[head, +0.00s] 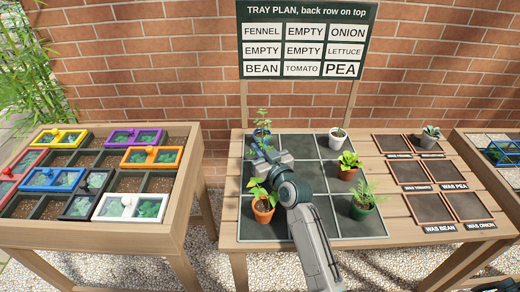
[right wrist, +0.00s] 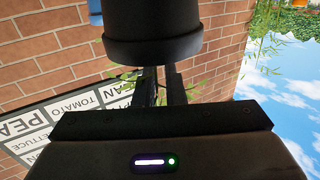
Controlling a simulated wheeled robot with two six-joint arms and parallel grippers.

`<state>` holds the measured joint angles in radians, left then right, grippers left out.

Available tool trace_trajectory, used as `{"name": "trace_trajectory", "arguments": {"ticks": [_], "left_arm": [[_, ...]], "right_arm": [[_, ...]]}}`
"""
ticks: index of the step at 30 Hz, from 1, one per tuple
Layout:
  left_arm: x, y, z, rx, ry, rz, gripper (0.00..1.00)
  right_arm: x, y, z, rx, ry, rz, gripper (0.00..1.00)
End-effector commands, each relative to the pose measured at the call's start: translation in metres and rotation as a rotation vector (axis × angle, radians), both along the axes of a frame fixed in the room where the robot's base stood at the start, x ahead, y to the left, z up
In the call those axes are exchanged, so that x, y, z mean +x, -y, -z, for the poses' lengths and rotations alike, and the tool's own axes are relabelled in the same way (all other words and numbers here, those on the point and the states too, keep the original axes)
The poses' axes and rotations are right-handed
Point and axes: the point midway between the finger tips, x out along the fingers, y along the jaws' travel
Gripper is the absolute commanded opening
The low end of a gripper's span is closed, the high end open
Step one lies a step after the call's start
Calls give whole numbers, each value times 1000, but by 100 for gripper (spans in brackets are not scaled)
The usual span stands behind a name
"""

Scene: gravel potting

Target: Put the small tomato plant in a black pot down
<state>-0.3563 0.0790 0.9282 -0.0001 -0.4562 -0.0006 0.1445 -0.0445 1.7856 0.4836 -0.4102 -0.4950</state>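My right gripper (head: 262,157) is over the left column of the dark gridded tray (head: 306,183), near its middle-left square. In the right wrist view, seen upside down, a black pot (right wrist: 153,38) with a wider rim is close to the camera. My right gripper's fingers (right wrist: 161,88) are nearly together, with a thin stem between them and green leaves on both sides, so they appear shut on the tomato plant (right wrist: 195,88). In the head view the black pot is hidden behind my gripper; I cannot tell whether it touches the tray. My left gripper is out of view.
A blue pot (head: 261,136) stands behind my gripper and a terracotta pot (head: 263,212) in front. White (head: 336,142), red (head: 347,174) and green (head: 361,212) pots fill the right column. The plan board (head: 306,40) stands behind. Coloured-lid planter (head: 180,235) is left.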

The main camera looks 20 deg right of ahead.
Motion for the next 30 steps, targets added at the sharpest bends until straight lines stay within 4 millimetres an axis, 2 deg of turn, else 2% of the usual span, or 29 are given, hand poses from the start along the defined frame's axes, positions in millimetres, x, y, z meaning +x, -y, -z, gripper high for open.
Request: {"name": "trace_trajectory", "arguments": {"ticks": [1, 2, 7, 13, 15, 24, 30], "left_arm": [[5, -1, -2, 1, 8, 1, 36], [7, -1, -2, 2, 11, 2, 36], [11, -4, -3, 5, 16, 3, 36], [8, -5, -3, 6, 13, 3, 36], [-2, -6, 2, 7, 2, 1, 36], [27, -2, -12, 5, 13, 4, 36], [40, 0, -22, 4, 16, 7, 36]], "right_arm": [[0, 0, 0, 0, 0, 0, 21], [0, 0, 0, 0, 0, 0, 27], [0, 0, 0, 0, 0, 0, 27], [0, 0, -2, 0, 0, 0, 27], [-2, 0, -3, 0, 0, 0, 27], [-67, 13, 0, -2, -1, 0, 27], [-102, 20, -1, -2, -2, 0, 27]]}}
